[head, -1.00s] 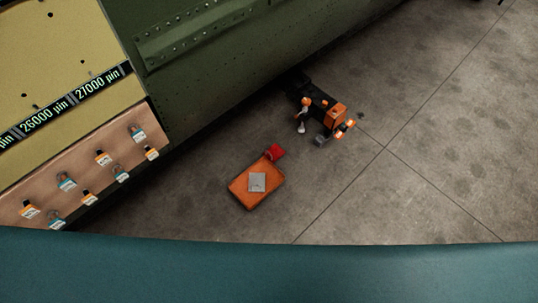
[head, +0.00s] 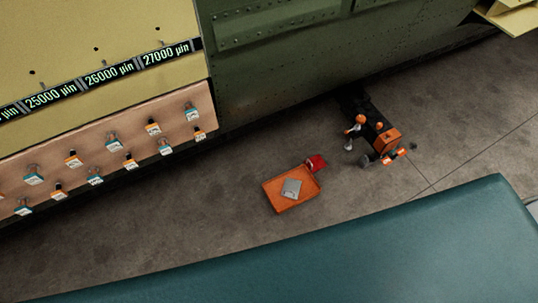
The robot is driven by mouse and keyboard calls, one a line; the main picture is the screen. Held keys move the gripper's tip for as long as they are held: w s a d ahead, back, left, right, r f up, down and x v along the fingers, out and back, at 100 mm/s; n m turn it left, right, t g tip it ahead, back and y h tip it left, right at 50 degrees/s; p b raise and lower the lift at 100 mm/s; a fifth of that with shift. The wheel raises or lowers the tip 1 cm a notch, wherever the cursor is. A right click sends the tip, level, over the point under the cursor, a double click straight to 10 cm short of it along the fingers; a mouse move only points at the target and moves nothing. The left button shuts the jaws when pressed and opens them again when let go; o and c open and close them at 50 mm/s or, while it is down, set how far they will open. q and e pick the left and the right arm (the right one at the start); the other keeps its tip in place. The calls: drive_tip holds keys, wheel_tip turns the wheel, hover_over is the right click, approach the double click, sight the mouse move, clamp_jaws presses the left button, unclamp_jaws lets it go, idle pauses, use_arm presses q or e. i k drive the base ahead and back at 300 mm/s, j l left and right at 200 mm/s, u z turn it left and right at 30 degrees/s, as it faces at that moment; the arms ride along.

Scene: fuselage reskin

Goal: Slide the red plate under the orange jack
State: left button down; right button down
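An orange and black jack (head: 386,141) stands on the concrete floor beside the green fuselage, right of centre in the head view. Its black front end lies in the shadow at the fuselage's lower edge. A small red piece (head: 316,162), which may be the red plate, lies at the upper right corner of an orange tray (head: 273,199). I cannot tell whether it rests on the tray's edge or on the floor. It is apart from the jack, to its left. Neither of my grippers shows in this view.
A grey plate (head: 291,188) lies in the tray. A green fuselage (head: 300,60) runs along the back. A yellow panel (head: 90,40) with a number strip and a board (head: 110,140) with several padlocks stand at left. A teal surface (head: 330,255) fills the front. Floor around the tray is clear.

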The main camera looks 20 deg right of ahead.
sight(315, 163)
drive_tip(key=i+l+u, duration=0.1)
drive_tip(key=l+u, duration=0.4)
drive_tip(key=l, duration=0.25)
drive_tip(key=l+u, duration=0.45)
drive_tip(key=l, duration=0.25)
drive_tip(key=k+l+u, duration=0.2)
drive_tip(key=l+u, duration=0.3)
drive_tip(key=l, duration=0.25)
